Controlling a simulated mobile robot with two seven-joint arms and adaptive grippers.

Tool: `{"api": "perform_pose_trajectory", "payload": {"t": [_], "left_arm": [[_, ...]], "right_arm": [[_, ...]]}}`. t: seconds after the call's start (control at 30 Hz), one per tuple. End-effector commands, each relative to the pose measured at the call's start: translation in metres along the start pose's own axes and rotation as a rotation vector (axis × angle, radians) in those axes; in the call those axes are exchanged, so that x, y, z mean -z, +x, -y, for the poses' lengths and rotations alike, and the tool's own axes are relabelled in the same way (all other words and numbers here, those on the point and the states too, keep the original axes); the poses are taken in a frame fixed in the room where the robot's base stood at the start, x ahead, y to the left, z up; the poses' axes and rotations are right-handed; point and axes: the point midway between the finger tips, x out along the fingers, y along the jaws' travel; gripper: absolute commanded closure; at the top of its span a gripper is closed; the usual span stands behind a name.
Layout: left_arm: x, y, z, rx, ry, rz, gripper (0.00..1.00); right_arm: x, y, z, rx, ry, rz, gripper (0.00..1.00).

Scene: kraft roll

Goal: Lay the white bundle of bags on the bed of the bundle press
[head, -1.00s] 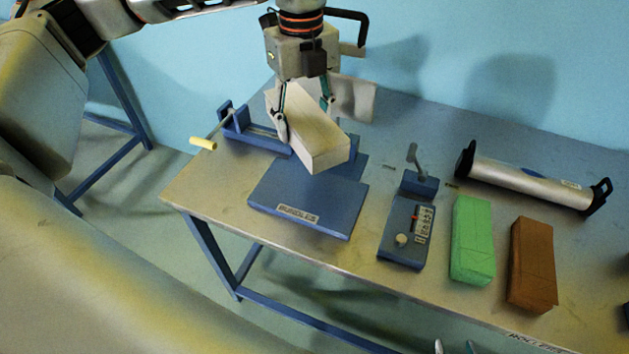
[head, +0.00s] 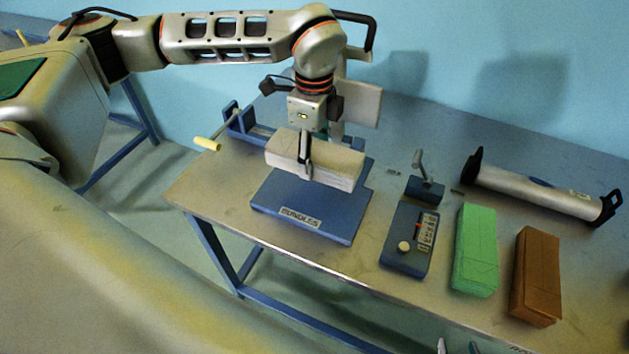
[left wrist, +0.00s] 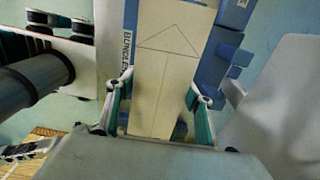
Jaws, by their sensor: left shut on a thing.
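The white bundle (head: 335,163) is a long pale block in the head view. My left gripper (head: 305,165) is shut on it, with fingers on its two long sides. The bundle is over the back part of the blue press bed (head: 290,205), roughly level and lengthwise across it. I cannot tell whether it touches the bed. The left wrist view shows the bundle (left wrist: 165,70) between both fingers, with the bed's label beside it. Two fingertips of my right gripper (head: 458,347) show apart at the bottom edge; the rest is out of view.
A blue frame with a yellow handle (head: 207,144) stands behind the bed at left. To the right are a blue device with a lever (head: 408,240), a green bundle (head: 476,250), a brown bundle (head: 536,275) and a silver roller (head: 540,187). The table's front left is clear.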

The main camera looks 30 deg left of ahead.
Motion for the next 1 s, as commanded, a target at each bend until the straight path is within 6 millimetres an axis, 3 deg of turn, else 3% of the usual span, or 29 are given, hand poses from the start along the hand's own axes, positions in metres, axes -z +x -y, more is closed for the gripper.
{"api": "perform_pose_trajectory", "payload": {"t": [0.2, 0.47, 0.7, 1.0], "left_arm": [[0.0, 0.038, 0.0, -0.001, 0.0, 0.0, 0.82], [0.0, 0.055, 0.0, -0.001, 0.001, 0.0, 0.82], [0.0, 0.088, 0.0, -0.001, 0.001, 0.0, 0.82], [0.0, 0.09, 0.0, 0.001, 0.002, -0.001, 0.82]], "right_arm": [[0.002, -0.001, 0.0, 0.0, 0.0, -0.001, 0.6], [0.003, -0.001, -0.001, -0.001, 0.0, -0.002, 0.6], [0.004, -0.001, -0.001, -0.001, 0.0, -0.004, 0.6], [0.004, -0.001, -0.001, -0.002, 0.0, -0.005, 0.6]]}}
